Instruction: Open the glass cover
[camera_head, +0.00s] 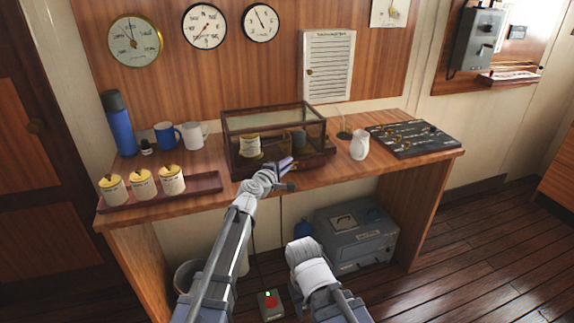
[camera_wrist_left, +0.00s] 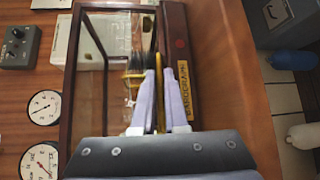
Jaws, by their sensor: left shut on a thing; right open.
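The glass cover (camera_head: 233,121) is a dark wood-framed case on the desk, sitting down over an instrument with a pale drum (camera_head: 250,146). In the left wrist view its frame (camera_wrist_left: 67,100) runs beside a wooden base (camera_wrist_left: 178,22) with a brass plate reading BAROGRAPH (camera_wrist_left: 184,96). My left gripper (camera_head: 287,164) is at the front of the case. In the left wrist view its fingers (camera_wrist_left: 160,88) are closed on a thin brass-coloured piece at the cover's front edge. My right gripper (camera_head: 304,252) is low in front of the desk; its fingers are hard to make out.
Three lidded jars on a tray (camera_head: 212,184), mugs (camera_head: 166,136) and a blue flask (camera_head: 119,124) stand left. A grey box (camera_head: 357,235) sits below the desk.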

